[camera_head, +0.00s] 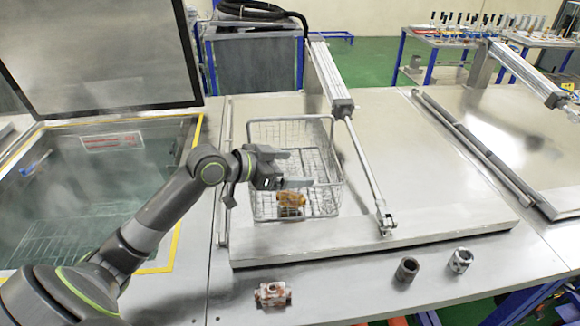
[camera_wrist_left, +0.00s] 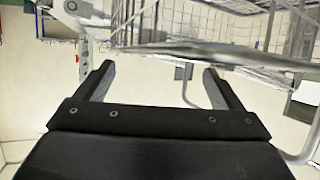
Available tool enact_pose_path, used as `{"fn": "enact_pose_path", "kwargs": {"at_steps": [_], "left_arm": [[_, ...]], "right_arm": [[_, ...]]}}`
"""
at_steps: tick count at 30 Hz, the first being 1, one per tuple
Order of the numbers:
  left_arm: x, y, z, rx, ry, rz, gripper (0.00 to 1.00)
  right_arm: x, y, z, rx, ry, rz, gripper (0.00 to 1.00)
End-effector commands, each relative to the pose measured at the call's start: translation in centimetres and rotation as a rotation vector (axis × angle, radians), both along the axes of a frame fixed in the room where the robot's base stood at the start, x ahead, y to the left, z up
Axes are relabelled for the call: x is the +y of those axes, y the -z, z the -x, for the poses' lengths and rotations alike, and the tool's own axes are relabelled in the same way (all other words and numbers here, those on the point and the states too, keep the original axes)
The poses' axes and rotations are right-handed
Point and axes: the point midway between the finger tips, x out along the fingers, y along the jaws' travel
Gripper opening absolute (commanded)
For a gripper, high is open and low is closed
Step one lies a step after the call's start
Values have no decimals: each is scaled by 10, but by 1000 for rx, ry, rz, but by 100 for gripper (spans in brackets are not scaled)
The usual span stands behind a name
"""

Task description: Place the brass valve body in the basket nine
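The brass valve body (camera_head: 291,203), golden-orange, shows within the outline of the wire basket (camera_head: 328,197), low by its front side and seen through the mesh. It looks to be inside the basket. The basket stands on the closed grey lid. My left gripper (camera_head: 293,169) is over the basket's left part, just above the valve body. Its fingers are apart with nothing between them in the left wrist view (camera_wrist_left: 158,72), where basket wires (camera_wrist_left: 200,48) show ahead. The valve body does not show in the wrist view. My right gripper is not in view.
A reddish fitting (camera_head: 272,294), a dark ring (camera_head: 406,270) and a grey ring-shaped part (camera_head: 460,260) are on the front ledge. A pneumatic cylinder rod (camera_head: 364,170) runs right of the basket. An open tank (camera_head: 90,190) lies at left. The lid's right part is clear.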

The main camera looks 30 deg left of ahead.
Motion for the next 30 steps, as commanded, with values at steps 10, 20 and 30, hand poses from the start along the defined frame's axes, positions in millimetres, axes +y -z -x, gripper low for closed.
{"fn": "enact_pose_path", "kwargs": {"at_steps": [10, 20, 30], "left_arm": [[0, -13, 0, -1, 1, -2, 89], [17, -23, 26, 0, 0, -7, 89], [34, -37, 51, 1, -2, -8, 89]], "right_arm": [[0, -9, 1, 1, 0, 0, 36], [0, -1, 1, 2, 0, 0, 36], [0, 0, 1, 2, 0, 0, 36]]}}
